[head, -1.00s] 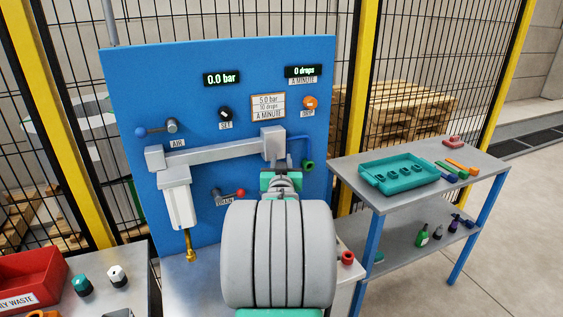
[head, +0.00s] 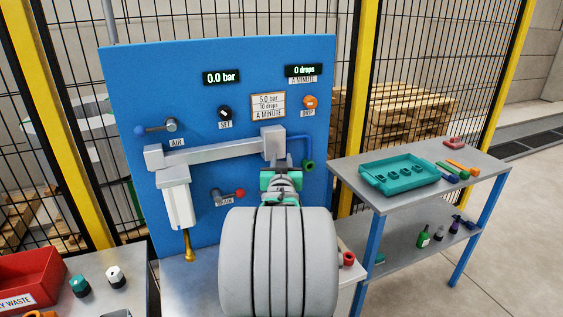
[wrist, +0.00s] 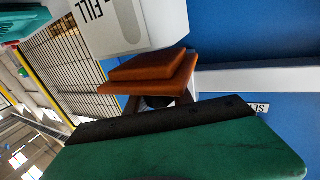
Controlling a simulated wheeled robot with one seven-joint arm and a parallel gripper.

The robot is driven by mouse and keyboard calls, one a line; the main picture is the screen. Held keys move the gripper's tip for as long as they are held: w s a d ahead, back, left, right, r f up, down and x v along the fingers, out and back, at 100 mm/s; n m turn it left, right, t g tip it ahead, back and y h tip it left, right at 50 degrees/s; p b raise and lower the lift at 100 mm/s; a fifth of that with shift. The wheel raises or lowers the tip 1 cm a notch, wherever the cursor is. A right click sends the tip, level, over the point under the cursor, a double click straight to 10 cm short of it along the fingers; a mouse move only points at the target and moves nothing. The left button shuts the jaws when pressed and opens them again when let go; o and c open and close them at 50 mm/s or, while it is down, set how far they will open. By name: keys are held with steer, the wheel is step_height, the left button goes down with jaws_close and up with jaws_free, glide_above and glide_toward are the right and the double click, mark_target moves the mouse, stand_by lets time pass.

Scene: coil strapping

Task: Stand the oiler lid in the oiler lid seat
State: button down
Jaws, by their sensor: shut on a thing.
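My gripper (head: 281,182) is in front of the blue panel, below the right end of the grey rail; my grey arm hides much of it in the head view. In the wrist view, my gripper (wrist: 160,103) shows a large green body with a dark edge. I cannot make out the oiler lid seat.
The blue panel (head: 235,70) carries knobs, a grey rail (head: 210,152), a pale filter bowl (head: 178,205) and a blue pipe. A side table at right holds a teal tray (head: 370,181) and coloured pieces. A red bin (head: 35,270) stands at lower left.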

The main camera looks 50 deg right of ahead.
steer(key=shift+b, duration=0.3)
steer(key=shift+f, duration=0.15)
steer(key=shift+f+b, duration=0.35)
steer(key=shift+b, duration=0.25)
steer(key=shift+f+b, duration=0.65)
steer(key=shift+b, duration=0.1)
steer(key=c, duration=1)
jaws_free()
steer(key=shift+r, duration=0.1)
steer(key=shift+c, duration=0.2)
steer(key=shift+a, duration=0.1)
